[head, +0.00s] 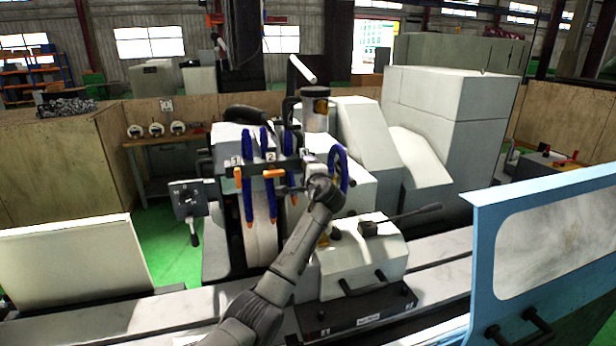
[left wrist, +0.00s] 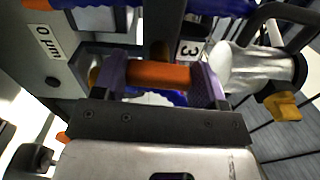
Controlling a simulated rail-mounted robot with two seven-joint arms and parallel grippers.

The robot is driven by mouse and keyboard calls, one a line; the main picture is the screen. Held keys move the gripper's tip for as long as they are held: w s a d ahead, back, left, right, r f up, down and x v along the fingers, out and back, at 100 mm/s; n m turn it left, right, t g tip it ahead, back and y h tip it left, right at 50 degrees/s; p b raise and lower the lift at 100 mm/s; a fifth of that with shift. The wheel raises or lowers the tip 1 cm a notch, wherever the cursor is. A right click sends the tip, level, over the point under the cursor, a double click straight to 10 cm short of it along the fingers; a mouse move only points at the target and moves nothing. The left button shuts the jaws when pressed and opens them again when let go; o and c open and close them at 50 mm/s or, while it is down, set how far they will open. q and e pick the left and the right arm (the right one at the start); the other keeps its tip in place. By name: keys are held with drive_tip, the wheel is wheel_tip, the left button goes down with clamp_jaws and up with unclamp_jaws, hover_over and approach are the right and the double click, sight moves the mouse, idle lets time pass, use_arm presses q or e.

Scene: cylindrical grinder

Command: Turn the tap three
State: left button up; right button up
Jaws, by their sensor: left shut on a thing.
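In the left wrist view, the orange tap (left wrist: 158,75) lies sideways beside a white label marked 3 (left wrist: 190,51). My left gripper (left wrist: 160,82) is shut on it, with one purple finger pad on each end in the picture. In the head view my left arm reaches up to the coolant hoses, and its wrist hides tap three. Taps one (head: 239,173) and two (head: 273,173) show there, orange, under labels 1 and 2, with blue hoses around them. My right gripper is not in view.
The grinding machine's white housing (head: 365,140) stands behind. A lever block (head: 362,255) sits right of my arm on the machine bed. A blue-framed guard (head: 478,250) stands at the right. A control box with a lever (head: 190,200) is at the left.

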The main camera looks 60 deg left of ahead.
use_arm(q)
drive_tip(key=shift+n+b, duration=0.3)
drive_tip(key=shift+n, duration=0.3)
drive_tip(key=o, duration=0.9)
drive_tip(key=shift+o, duration=0.2)
drive_tip(key=b+v, duration=0.2)
drive_tip(key=v, duration=1.1)
drive_tip(key=shift+d, duration=0.4)
drive_tip(key=shift+s, duration=0.1)
